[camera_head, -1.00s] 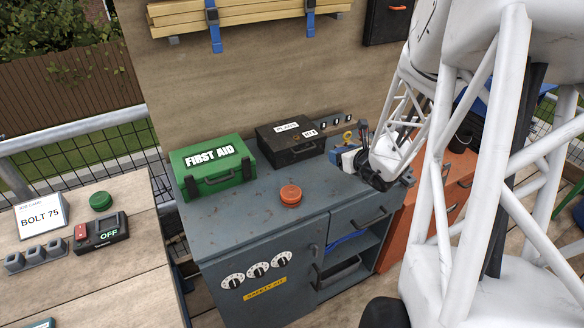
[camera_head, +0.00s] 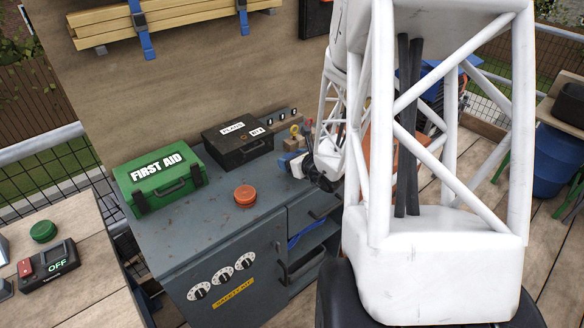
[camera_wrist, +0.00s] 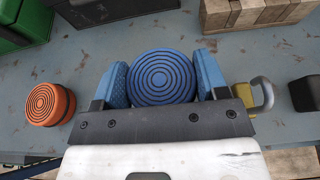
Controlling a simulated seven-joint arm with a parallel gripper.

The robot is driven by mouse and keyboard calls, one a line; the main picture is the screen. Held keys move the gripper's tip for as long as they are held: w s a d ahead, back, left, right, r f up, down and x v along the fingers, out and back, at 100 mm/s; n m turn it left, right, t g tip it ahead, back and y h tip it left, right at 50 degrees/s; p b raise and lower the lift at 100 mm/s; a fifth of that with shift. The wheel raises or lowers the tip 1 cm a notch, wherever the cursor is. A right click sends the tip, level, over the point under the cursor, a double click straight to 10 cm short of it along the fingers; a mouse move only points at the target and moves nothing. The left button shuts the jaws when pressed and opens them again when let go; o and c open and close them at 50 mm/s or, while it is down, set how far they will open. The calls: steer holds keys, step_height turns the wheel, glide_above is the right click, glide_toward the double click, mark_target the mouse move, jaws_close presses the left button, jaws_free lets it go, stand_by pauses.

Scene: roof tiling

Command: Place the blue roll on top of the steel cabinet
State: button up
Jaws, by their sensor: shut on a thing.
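The blue roll (camera_wrist: 150,77), round with concentric rings on its end, sits between the two blue fingers of my gripper (camera_wrist: 158,84) in the wrist view. The gripper is shut on it, with a finger against each side. The steel cabinet (camera_head: 232,268) is grey-blue, with dials and a yellow label on its front. Its top (camera_wrist: 205,38) lies behind the roll in the wrist view. In the head view my gripper (camera_head: 294,166) is at the right part of the cabinet top, and my arm partly hides it. I cannot tell whether the roll touches the top.
An orange roll (camera_head: 245,195) stands on the cabinet top, left of my gripper. A green first aid box (camera_head: 160,180) and a black case (camera_head: 237,139) stand along the back. Small tools (camera_head: 303,134) are close behind my gripper. Bare top shows around the orange roll.

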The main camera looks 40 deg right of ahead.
steer(key=shift+f, duration=1.6)
steer(key=shift+f, duration=0.15)
steer(key=o, duration=0.9)
steer(key=shift+o, duration=0.2)
steer(key=shift+s+r, duration=0.15)
steer(key=shift+r, duration=0.05)
steer(key=v, duration=1.1)
steer(key=shift+s+r, duration=0.2)
steer(key=shift+s, duration=0.1)
